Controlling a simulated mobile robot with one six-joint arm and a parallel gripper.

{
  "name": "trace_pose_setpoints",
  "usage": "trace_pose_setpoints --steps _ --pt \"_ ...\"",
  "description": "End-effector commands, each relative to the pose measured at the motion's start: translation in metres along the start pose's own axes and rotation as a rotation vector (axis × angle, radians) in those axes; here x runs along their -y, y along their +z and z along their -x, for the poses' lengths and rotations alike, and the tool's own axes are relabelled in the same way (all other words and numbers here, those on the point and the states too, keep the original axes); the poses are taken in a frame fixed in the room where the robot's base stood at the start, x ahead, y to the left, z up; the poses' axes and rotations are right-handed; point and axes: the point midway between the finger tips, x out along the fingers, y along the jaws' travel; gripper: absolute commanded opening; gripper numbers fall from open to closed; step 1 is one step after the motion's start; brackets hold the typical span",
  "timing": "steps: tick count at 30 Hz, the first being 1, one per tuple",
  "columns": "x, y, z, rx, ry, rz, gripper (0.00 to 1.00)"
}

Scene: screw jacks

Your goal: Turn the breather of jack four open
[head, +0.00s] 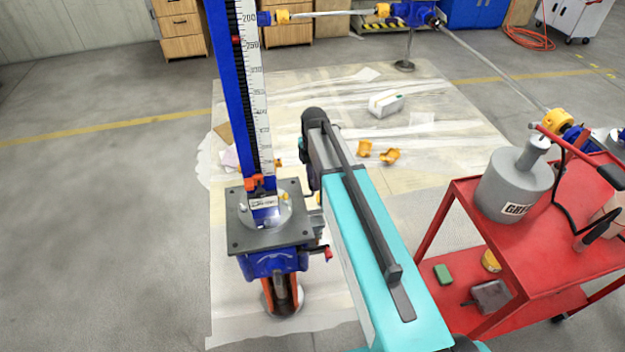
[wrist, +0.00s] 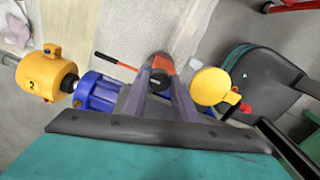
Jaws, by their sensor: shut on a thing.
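A blue screw jack with a tall white scale (head: 250,90) stands left of my arm in the head view. Its dark top plate (head: 240,240) carries a small label too small to read. In the wrist view my gripper (wrist: 158,82) has its two fingers converging on a dark round cap (wrist: 160,77) with a small pale mark. An orange-red part and a red lever (wrist: 115,62) with a dark tip show beside it. I cannot tell for sure that the cap is the breather, or how far it is turned. My gripper is hidden behind my arm in the head view.
A red trolley (head: 460,220) with a grey can (head: 513,185) stands at the right. Orange parts (head: 390,156) lie on the floor sheet. Floor at left is clear.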

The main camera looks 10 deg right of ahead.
Motion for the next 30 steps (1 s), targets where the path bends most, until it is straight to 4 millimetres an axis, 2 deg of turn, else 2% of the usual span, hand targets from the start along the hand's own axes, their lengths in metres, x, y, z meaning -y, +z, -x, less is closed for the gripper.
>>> trace_pose_setpoints --steps 7,8,10,11,23,30 --pt "-0.002 -0.001 0.001 -0.001 0.004 0.003 0.03" --pt "-0.002 -0.001 0.001 -0.001 0.005 0.002 0.31" --pt "-0.002 -0.001 0.001 -0.001 0.004 0.002 0.42" --pt "-0.001 -0.001 0.001 0.000 0.004 0.002 0.44" --pt "0.000 0.000 0.002 0.000 0.001 0.000 0.44" --pt "-0.001 0.000 0.015 0.001 0.002 0.000 0.44"
